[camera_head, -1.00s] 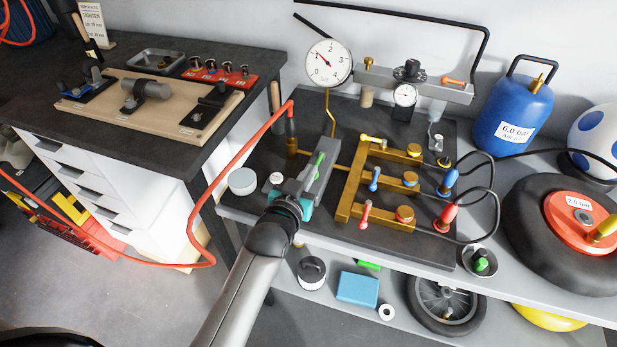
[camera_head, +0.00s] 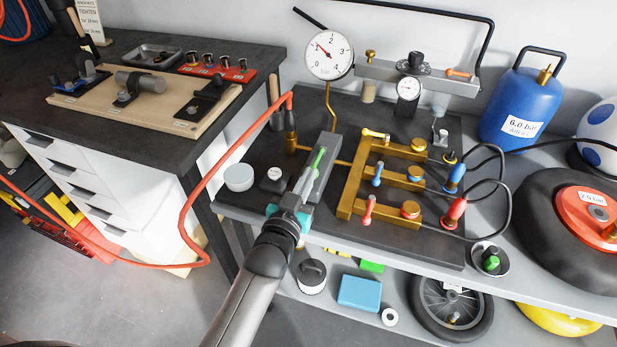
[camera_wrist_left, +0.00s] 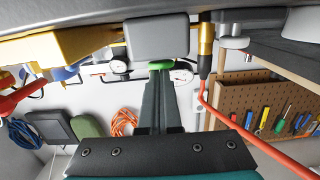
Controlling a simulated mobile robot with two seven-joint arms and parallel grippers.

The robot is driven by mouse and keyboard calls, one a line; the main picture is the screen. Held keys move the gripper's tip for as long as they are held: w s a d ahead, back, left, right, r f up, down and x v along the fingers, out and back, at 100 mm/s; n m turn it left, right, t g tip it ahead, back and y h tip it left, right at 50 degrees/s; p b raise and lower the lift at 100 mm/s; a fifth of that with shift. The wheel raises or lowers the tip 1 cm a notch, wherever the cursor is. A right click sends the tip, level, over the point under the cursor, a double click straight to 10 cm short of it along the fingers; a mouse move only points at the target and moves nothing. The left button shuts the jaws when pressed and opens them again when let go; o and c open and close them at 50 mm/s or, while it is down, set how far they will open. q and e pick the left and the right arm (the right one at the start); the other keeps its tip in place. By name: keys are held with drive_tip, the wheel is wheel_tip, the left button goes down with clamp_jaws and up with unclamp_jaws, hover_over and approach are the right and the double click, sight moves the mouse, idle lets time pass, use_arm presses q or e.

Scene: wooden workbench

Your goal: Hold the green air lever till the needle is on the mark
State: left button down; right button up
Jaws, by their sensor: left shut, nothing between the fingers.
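The green air lever (camera_head: 318,161) sits on a grey block (camera_head: 326,178) on the dark bench mat. My left gripper (camera_head: 307,186) is shut and empty, with its fingertips at the lever. In the left wrist view the closed fingers (camera_wrist_left: 160,72) reach the green lever (camera_wrist_left: 142,66) under the block and appear to touch it. The round white gauge (camera_head: 330,55) stands behind, numbered 0 to 4. Its needle points to the upper left, around 1 to 1.5. I cannot make out the mark clearly. My right gripper is not in view.
A brass manifold (camera_head: 350,190) with yellow, blue and red levers stands just right of the block. A red hose (camera_head: 197,185) loops on the left. A blue tank (camera_head: 516,108) and a wheel (camera_head: 535,225) are at the right.

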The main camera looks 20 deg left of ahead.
use_arm(q)
drive_tip(key=shift+s+f+t+b, duration=0.15)
drive_tip(key=shift+f+t+b, duration=0.55)
drive_tip(key=shift+b, duration=0.55)
drive_tip(key=shift+r, duration=0.1)
idle(6.7)
